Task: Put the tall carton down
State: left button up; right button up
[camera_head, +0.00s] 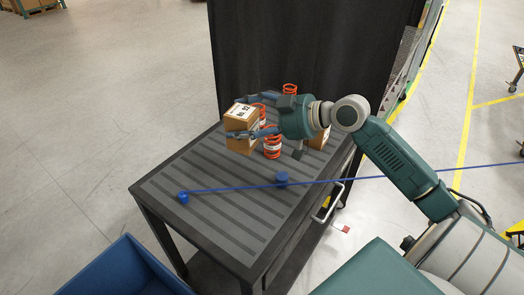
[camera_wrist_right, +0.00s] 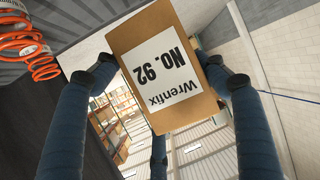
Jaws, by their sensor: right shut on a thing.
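A brown carton with a white label reading "Wrenfix No. 92" (camera_wrist_right: 165,75) is between the fingers of my right gripper (camera_wrist_right: 158,75), which is shut on it from both sides. My left gripper is not in view.
Several orange coil springs (camera_head: 272,150) stand beside and behind the carton. Another brown box (camera_head: 319,138) is partly hidden behind my right gripper. A blue bin (camera_head: 122,270) stands at lower left.

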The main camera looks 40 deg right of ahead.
jog(key=w+d+r+m+t+h, duration=0.1)
jog(key=w+d+r+m+h, duration=0.1)
jog(key=w+d+r, duration=0.3)
jog(key=p, duration=0.2)
send_over(258, 165)
notch_tip(258, 165, down, 16)
notch_tip(258, 165, down, 5)
jog(key=shift+f, duration=0.15)
jog(key=o, duration=1.5)
jog(key=shift+c, duration=0.2)
jog(key=shift+a, duration=0.1)
